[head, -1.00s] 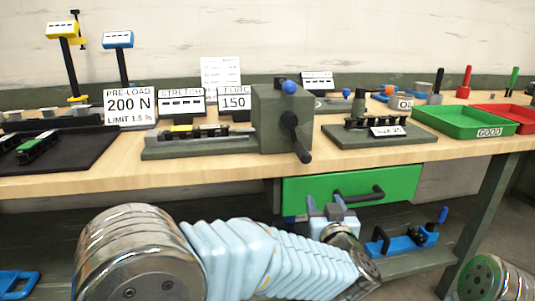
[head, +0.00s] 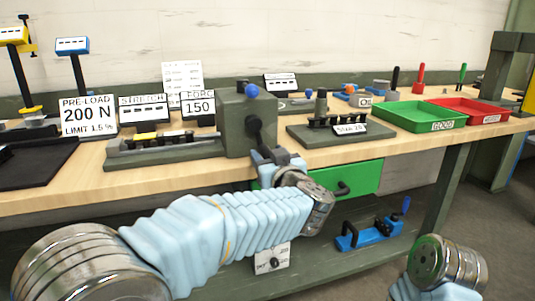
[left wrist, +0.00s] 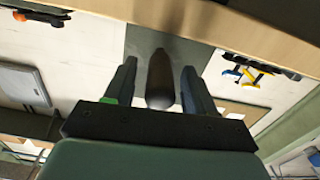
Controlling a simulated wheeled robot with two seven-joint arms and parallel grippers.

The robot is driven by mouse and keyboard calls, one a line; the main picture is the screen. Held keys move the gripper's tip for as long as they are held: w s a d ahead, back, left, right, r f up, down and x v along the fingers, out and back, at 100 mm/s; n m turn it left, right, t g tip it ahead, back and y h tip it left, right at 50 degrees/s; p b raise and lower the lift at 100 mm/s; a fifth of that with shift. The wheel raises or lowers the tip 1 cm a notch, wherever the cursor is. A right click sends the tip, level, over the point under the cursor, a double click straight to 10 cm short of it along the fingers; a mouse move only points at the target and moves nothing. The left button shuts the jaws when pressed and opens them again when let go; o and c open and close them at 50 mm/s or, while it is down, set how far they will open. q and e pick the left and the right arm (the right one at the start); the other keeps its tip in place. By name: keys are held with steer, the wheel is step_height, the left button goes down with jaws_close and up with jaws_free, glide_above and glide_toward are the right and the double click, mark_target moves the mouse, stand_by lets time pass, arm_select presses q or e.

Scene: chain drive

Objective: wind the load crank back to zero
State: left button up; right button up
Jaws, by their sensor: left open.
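The load crank (head: 255,127) is a dark arm on the front of a grey-green box (head: 233,130) with a blue knob on top. The crank hangs downward, and its lower end is hidden behind my left gripper (head: 272,157). In the left wrist view my left gripper (left wrist: 159,88) is open. A dark rounded crank handle (left wrist: 160,78) stands between its two fingers, with a gap on each side. The force sign (head: 199,104) beside the box reads 150. My right gripper is out of view.
The pre-load sign (head: 88,116) reads 200 N, limit 1.5 %. A chain fixture (head: 165,148) adjoins the box on the left. A chain stand (head: 340,130) and green tray (head: 420,116) lie right. A green drawer (head: 362,180) sits below.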

arm_select(q)
steer(key=shift+w+a, duration=0.1)
steer(key=shift+w, duration=0.35)
steer(key=shift+c, duration=0.3)
jaws_close()
